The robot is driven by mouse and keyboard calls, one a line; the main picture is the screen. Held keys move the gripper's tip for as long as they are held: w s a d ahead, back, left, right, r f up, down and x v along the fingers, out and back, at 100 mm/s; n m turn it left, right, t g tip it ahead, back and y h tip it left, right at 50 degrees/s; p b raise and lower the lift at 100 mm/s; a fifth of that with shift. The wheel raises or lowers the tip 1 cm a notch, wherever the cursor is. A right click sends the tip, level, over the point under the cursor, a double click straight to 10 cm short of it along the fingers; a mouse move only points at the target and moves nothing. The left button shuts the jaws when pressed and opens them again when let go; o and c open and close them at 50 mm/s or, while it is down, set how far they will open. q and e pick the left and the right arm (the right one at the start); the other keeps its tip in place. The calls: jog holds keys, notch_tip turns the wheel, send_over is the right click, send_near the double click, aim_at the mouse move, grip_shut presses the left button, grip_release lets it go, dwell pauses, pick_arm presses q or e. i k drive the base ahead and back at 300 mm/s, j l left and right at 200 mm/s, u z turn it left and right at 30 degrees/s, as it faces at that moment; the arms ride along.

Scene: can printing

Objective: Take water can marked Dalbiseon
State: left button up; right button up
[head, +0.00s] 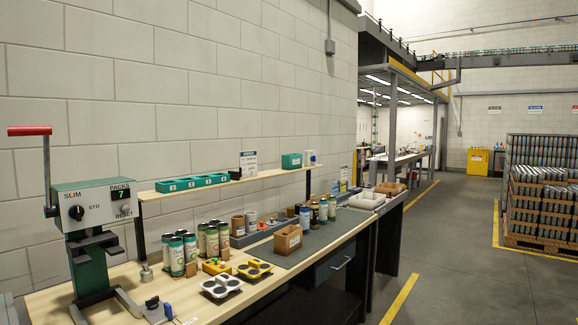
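Several printed cans stand upright on the wooden bench at the left. The front group has pale cans with dark green tops, such as the front can (177,256) and the one beside it (190,248). Just right of these stand green-and-white cans (212,241). Farther along the bench is another group with a blue-grey can (305,220) and dark brown cans (323,211). The labels are too small to read, so I cannot tell which can is marked Dalbiseon. Neither of my grippers is in view.
A green lever machine (88,255) with a red handle stands at the bench's left end. A shelf (230,181) runs behind.

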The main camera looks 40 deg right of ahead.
aim_at(305, 211)
jog(key=z, duration=1.2)
jog(key=i+j, duration=0.1)
jog(key=i, duration=0.65)
jog(key=i+j, duration=0.1)
jog(key=i, duration=0.65)
jog(key=l+u, duration=0.4)
jog(key=i+l+u, duration=0.1)
jog(key=u, duration=0.3)
jog(key=k+l+u, duration=0.1)
jog(key=l+u, duration=0.25)
jog(key=l, duration=1.1)
jog(key=k+l+u, duration=0.15)
jog(key=l, duration=0.8)
jog(key=k+l+u, duration=0.15)
jog(key=l, duration=0.3)
